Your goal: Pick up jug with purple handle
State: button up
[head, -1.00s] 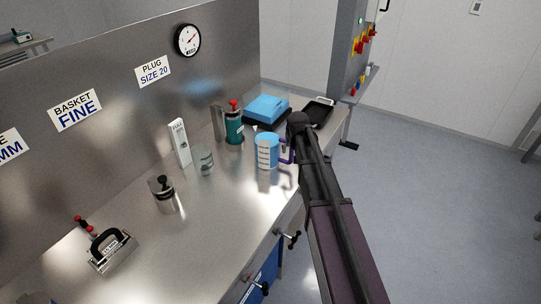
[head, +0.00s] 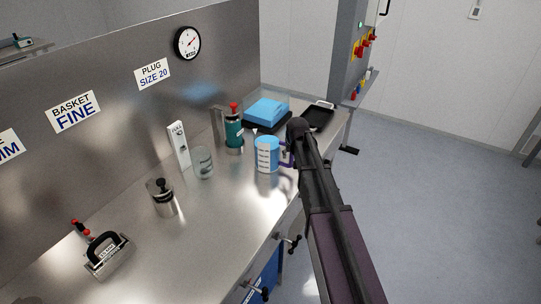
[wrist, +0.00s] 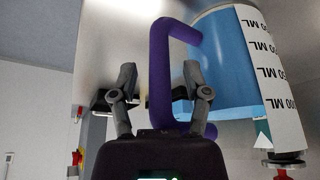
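The jug (head: 265,154) is light blue with a white measuring label, and stands upright on the steel bench in the head view. Its purple handle (head: 286,158) faces right, towards my arm. In the wrist view the jug (wrist: 225,60) fills the upper right, and the purple handle (wrist: 160,75) runs down the middle. My gripper (wrist: 160,80) is open, with one finger on each side of the handle and a gap showing on both sides. In the head view my arm hides the fingers.
The steel bench (head: 215,215) is clear in front of the jug. A green bottle with a red top (head: 234,130), a clear beaker (head: 202,162) and a metal container (head: 162,197) stand left of it. Behind are a blue stack (head: 266,110) and a black tray (head: 318,115).

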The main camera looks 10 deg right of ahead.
grip_shut()
jog(key=shift+r, duration=0.1)
notch_tip(320, 180, up, 3)
jog(key=p, duration=0.3)
jog(key=shift+r, duration=0.1)
jog(key=s+d+r+p, duration=0.1)
jog(key=s+d+p, duration=0.1)
jog(key=s, duration=1.3)
jog(key=shift+s+d+r, duration=0.3)
jog(key=shift+s+d, duration=0.05)
jog(key=shift+d, duration=0.3)
